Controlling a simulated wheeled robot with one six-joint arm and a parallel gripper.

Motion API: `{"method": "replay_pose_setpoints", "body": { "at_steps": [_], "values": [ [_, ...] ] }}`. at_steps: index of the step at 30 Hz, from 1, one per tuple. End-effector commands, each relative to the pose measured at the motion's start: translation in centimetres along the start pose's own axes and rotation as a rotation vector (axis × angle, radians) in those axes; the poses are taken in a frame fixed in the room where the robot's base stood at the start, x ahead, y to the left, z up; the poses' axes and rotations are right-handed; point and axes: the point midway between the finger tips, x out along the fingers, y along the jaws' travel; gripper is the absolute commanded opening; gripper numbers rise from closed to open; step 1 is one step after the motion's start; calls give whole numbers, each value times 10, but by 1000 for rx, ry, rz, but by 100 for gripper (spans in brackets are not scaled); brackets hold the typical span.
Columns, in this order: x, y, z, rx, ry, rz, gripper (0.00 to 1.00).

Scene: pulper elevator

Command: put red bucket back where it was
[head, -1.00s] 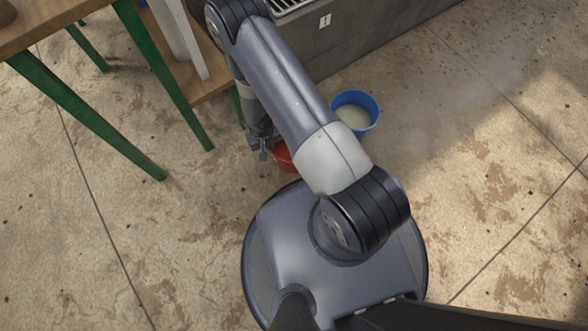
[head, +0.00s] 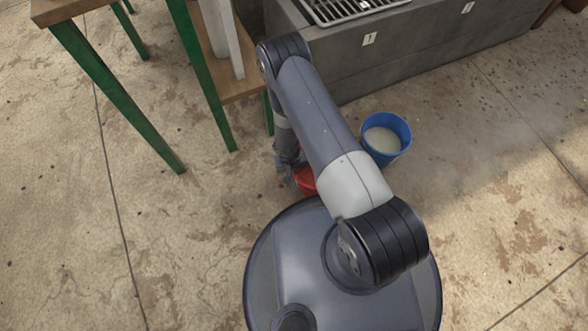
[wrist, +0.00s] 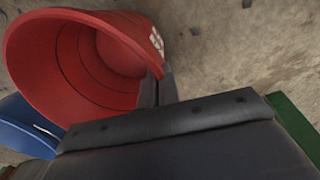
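The red bucket (head: 306,181) is mostly hidden behind my arm in the head view, just in front of my base. The wrist view shows the red bucket (wrist: 75,60) large and close, its open mouth toward the camera and its inside empty. My gripper (wrist: 158,90) is at its rim, with one finger inside the wall and the other outside, shut on the rim. In the head view my gripper (head: 284,176) is at the bucket's left side. I cannot tell whether the bucket touches the floor.
A blue bucket (head: 400,131) with pale liquid stands on the floor to the right; its rim also shows in the wrist view (wrist: 28,128). A grey block with a grate (head: 400,50) stands behind. A green-legged table (head: 110,95) is at left. Floor is clear at right.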

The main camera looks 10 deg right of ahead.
Motion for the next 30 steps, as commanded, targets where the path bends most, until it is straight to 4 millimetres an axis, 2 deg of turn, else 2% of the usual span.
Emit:
{"method": "replay_pose_setpoints", "body": {
  "at_steps": [7,9,15,26,30],
  "values": [
    [4,0,0,0,0,0,0],
    [2,0,0,1,0,0,8],
    [2,0,0,0,0,0,24],
    [-3,0,0,0,0,0,24],
    [-30,0,-1,0,3,-1,24]
  ]
}}
